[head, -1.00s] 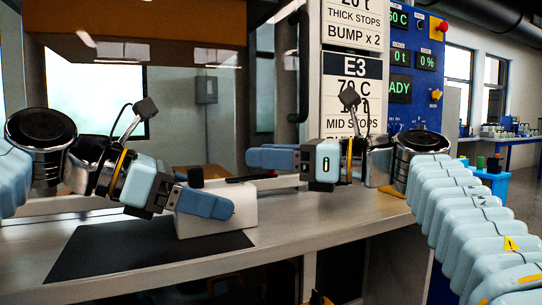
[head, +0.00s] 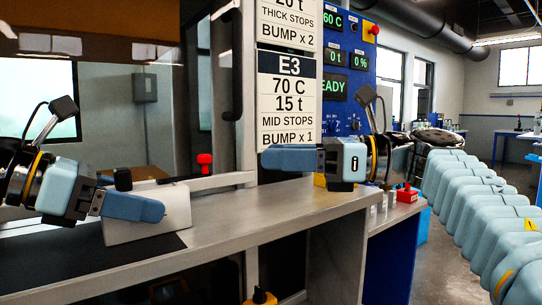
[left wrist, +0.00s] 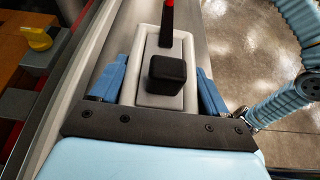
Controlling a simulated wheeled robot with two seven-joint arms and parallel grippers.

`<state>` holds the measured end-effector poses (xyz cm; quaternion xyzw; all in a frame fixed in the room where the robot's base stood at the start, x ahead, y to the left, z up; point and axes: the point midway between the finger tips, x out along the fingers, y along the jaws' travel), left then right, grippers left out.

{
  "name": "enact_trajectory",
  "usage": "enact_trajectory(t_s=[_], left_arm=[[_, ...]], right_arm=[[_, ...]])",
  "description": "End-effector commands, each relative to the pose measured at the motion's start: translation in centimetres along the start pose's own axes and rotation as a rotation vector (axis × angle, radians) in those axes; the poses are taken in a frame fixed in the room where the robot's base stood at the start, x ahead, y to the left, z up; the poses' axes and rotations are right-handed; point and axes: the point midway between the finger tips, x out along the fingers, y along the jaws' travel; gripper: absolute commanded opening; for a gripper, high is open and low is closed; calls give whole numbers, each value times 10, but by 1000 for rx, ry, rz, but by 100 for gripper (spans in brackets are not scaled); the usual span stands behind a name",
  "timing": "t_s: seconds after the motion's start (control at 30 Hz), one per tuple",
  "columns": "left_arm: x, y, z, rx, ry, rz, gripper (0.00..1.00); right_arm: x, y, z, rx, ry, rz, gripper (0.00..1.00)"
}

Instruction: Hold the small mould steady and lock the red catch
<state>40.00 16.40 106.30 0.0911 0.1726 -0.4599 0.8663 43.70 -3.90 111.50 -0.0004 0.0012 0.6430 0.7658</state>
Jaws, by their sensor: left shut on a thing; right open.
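The small mould (head: 150,222) is a white block with a black knob (head: 123,178) on top, standing on the bench. My left gripper (head: 135,207) is shut on it. The left wrist view shows the mould (left wrist: 145,98) between the two blue fingers, with the black knob (left wrist: 167,74) in the middle.
A dark mat (head: 60,262) lies on the bench by the mould. A sign board (head: 288,100) and a blue control panel (head: 345,60) stand behind my right gripper. The bench top (head: 250,205) right of the mould is clear.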

Motion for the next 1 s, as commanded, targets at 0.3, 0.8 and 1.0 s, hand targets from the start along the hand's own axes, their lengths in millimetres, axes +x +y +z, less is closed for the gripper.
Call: enact_trajectory(t_s=[0.3,0.8,1.0], left_arm=[[0,0,0,0,-1,1,89],[-23,1,1,0,-3,5,100],[-70,1,0,0,-3,4,100]], right_arm=[[0,0,0,0,0,0,42],[0,0,0,0,0,0,42],[0,0,0,0,0,0,42]])
